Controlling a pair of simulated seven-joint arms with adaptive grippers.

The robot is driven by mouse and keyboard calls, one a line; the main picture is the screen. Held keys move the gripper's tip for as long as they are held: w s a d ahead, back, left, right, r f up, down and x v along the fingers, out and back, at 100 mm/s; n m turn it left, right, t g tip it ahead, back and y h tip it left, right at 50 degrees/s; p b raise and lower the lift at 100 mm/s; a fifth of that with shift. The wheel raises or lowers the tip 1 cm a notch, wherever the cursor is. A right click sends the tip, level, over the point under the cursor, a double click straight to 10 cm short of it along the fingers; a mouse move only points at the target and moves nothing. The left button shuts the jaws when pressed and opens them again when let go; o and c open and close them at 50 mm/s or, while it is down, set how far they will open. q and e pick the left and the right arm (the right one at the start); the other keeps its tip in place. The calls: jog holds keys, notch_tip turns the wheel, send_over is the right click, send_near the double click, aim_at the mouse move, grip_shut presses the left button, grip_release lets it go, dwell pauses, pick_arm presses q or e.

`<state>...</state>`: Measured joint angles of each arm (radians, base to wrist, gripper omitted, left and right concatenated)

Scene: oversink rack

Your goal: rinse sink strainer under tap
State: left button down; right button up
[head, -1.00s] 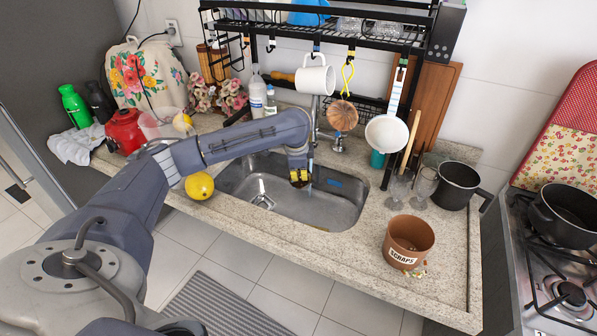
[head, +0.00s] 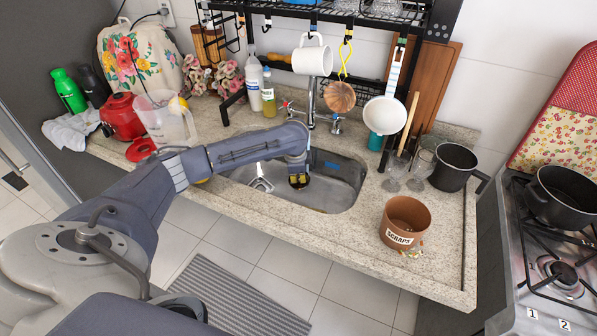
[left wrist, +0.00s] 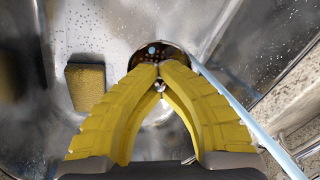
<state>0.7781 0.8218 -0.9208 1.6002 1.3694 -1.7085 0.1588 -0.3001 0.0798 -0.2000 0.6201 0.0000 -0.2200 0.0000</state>
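My left gripper (head: 298,181) reaches down into the steel sink (head: 340,172). In the left wrist view its yellow fingers (left wrist: 159,72) come together at the tips, with a small silvery knob between them. The round sink strainer (left wrist: 158,53), dark with brown bits in it, shows just beyond the fingertips; the fingers hide much of it. I cannot tell whether it is raised from the drain. The tap (head: 312,108) stands behind the sink. A pale blue strip (left wrist: 240,110), which looks like running water, passes right of the fingers. My right gripper is out of view.
A yellow sponge (left wrist: 86,86) lies in the sink, left of the fingers. A brown scraps bin (head: 404,222) stands on the counter at front right. A mug (head: 312,55), brush (head: 341,97) and white strainer pan (head: 384,115) hang above the back edge.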

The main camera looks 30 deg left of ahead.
pick_arm(q)
jog(key=shift+x, duration=0.9)
jog(key=shift+w+a, duration=0.15)
jog(key=shift+w, duration=1.25)
jog(key=shift+w+a, duration=0.1)
jog(key=shift+w, duration=1.3)
jog(key=shift+d, duration=0.4)
jog(key=shift+a, duration=0.4)
dwell(1.1)
jog(key=shift+s+d, duration=0.2)
jog(key=shift+s, duration=1.4)
jog(key=shift+s+d, duration=0.2)
jog(key=shift+s, duration=1.45)
jog(key=shift+r, duration=0.1)
